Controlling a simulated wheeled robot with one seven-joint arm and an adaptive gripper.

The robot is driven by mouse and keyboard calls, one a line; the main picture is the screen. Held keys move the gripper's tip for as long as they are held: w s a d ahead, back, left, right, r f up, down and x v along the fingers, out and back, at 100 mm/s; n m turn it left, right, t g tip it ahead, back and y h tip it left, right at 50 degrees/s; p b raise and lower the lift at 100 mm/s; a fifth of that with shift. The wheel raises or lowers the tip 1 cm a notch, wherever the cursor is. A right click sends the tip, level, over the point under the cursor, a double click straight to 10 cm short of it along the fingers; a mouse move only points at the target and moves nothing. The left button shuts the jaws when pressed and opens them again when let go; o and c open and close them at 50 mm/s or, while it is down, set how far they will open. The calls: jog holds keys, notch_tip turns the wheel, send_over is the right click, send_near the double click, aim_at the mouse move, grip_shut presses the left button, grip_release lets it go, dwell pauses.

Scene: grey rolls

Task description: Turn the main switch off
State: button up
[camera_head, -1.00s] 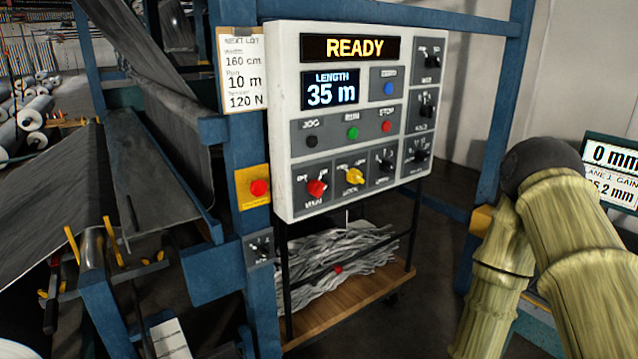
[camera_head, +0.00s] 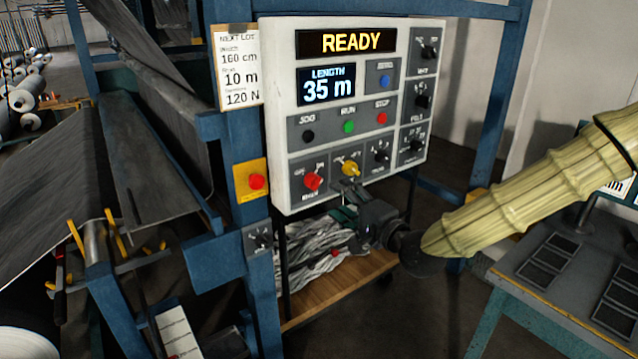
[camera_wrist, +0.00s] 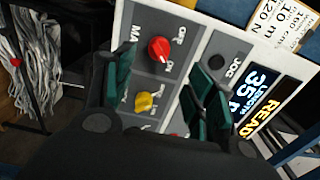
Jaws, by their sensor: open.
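The main switch (camera_head: 313,182) is a red rotary knob at the lower left of the white control panel (camera_head: 281,120). In the wrist view the red knob (camera_wrist: 159,50) lies ahead, between my open fingers and apart from them, with OFF and ON lettering beside it. A yellow knob (camera_head: 351,168) is just right of it; it also shows in the wrist view (camera_wrist: 144,101). My gripper (camera_head: 345,188) is open and empty, just below the yellow knob in the head view. Its dark green fingers (camera_wrist: 160,85) face the panel. The exact finger-to-panel gap cannot be told.
Several black knobs and JOG, RUN and STOP buttons (camera_head: 348,127) share the panel. A red button on a yellow plate (camera_head: 257,181) sits on the blue post to the left. A wooden shelf with grey strips (camera_head: 330,298) is below. A blue-green table (camera_head: 535,298) stands at right.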

aim_at(319, 185)
jog(key=p+x, duration=0.3)
jog(key=x, duration=0.6)
jog(key=shift+w+a, duration=0.2)
jog(key=shift+w, duration=0.05)
jog(key=c, duration=1)
